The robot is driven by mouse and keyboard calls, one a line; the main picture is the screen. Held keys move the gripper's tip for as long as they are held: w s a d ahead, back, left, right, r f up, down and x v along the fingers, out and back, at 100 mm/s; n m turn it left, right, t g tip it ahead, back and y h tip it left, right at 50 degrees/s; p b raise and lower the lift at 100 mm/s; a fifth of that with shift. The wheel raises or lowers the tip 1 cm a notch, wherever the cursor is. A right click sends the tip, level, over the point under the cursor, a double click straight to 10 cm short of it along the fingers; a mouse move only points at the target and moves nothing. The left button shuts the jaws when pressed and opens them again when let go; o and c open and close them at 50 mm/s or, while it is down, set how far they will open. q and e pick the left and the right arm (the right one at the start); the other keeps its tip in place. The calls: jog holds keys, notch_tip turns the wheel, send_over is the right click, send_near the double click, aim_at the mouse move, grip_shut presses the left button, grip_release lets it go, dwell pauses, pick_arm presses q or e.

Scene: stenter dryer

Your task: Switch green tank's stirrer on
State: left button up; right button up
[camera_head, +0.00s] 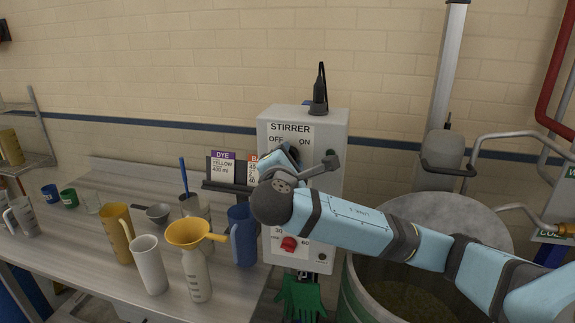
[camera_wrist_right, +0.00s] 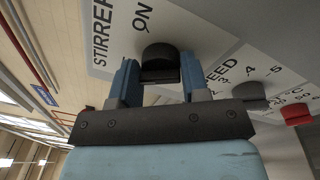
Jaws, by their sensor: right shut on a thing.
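The stirrer control box (camera_head: 336,122) is pale grey, with a STIRRER label marked OFF and ON at its top. My right gripper (camera_head: 292,155) is at the upper front of the box and hides most of the switch in the head view. In the right wrist view, the black switch knob (camera_wrist_right: 160,55) sits beside the word ON, between my right fingertips (camera_wrist_right: 158,75). The gripper is shut on this knob. I cannot tell which way the knob points. The green tank (camera_head: 352,303) stands at the lower right, with dark greenish contents. My left gripper is not in view.
A yellow funnel (camera_head: 190,232), a blue jug (camera_head: 243,240) and other jugs crowd the table at left. A green glove (camera_head: 300,298) hangs below the box.

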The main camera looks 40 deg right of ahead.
jog(key=m+b, duration=0.4)
jog(key=m, duration=0.1)
jog(key=m+h+b, duration=0.1)
jog(key=m+b, duration=0.3)
jog(key=m, duration=0.2)
jog(key=m+b, duration=0.4)
jog(key=m, duration=0.1)
jog(key=shift+a+f+m+h, duration=0.1)
jog(key=shift+f+m+h, duration=0.2)
jog(key=shift+f+h, duration=0.1)
jog(key=shift+g, duration=0.3)
jog(key=o, duration=0.8)
jog(key=shift+o, duration=0.5)
jog(key=shift+w+r, duration=0.1)
jog(key=shift+r, duration=0.05)
jog(key=b+v, duration=0.2)
jog(key=v, duration=1.2)
jog(key=shift+w, duration=0.1)
